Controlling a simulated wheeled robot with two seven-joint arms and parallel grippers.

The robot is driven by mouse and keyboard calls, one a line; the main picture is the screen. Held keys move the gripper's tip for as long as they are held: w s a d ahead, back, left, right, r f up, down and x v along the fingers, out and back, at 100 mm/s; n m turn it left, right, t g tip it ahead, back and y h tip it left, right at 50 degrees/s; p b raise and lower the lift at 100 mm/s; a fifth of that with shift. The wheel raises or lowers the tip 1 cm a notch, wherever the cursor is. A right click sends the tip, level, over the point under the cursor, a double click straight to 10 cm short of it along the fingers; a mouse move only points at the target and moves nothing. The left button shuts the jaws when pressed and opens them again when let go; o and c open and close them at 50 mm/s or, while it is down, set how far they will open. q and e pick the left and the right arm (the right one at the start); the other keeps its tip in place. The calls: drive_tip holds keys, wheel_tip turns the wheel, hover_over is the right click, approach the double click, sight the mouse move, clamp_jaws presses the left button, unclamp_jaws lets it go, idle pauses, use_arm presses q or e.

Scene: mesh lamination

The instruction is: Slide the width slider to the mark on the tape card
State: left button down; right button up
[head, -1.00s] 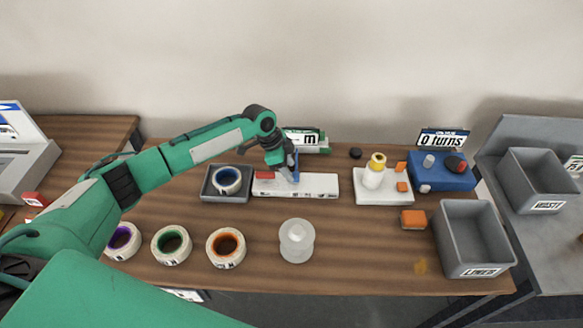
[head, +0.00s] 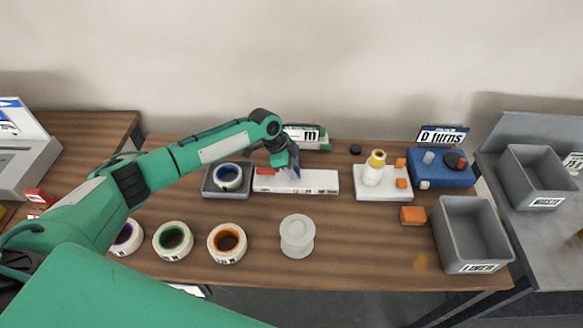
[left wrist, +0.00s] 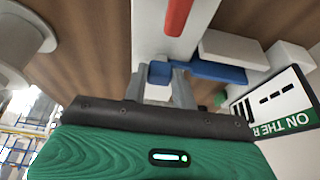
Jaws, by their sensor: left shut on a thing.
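The white slider base (head: 318,181) lies on the table towards the back, with a red block (head: 265,171) near its left end. In the left wrist view the red piece (left wrist: 178,14) sits on the white base. My left gripper (head: 294,172) is over the base, right of the red block. Its fingers (left wrist: 166,82) are shut on a small blue slider knob (left wrist: 159,72), beside a longer blue bar (left wrist: 216,71). A card with green edging and black marks (head: 304,136) stands behind the base; in the left wrist view the card (left wrist: 277,108) appears upside down. My right gripper is not seen.
A grey tray with a blue tape roll (head: 228,177) stands left of the base. Several tape rolls and a clear spool (head: 297,236) are in front.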

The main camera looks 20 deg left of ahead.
use_arm(q)
drive_tip(key=d, duration=0.2)
drive_tip(key=w+d+b, duration=0.1)
drive_tip(key=d, duration=0.2)
drive_tip(key=w+d, duration=0.1)
drive_tip(key=d, duration=0.1)
drive_tip(key=shift+w+d, duration=0.1)
drive_tip(key=shift+d, duration=0.25)
drive_tip(key=shift+d+b, duration=0.2)
drive_tip(key=shift+b, duration=0.1)
drive_tip(key=shift+a, duration=0.1)
drive_tip(key=c, duration=1.2)
unclamp_jaws()
drive_tip(key=shift+o, duration=0.4)
drive_tip(key=shift+w+d, duration=0.1)
drive_tip(key=shift+d, duration=0.1)
drive_tip(key=shift+a+r, duration=0.1)
drive_tip(key=shift+a, duration=0.05)
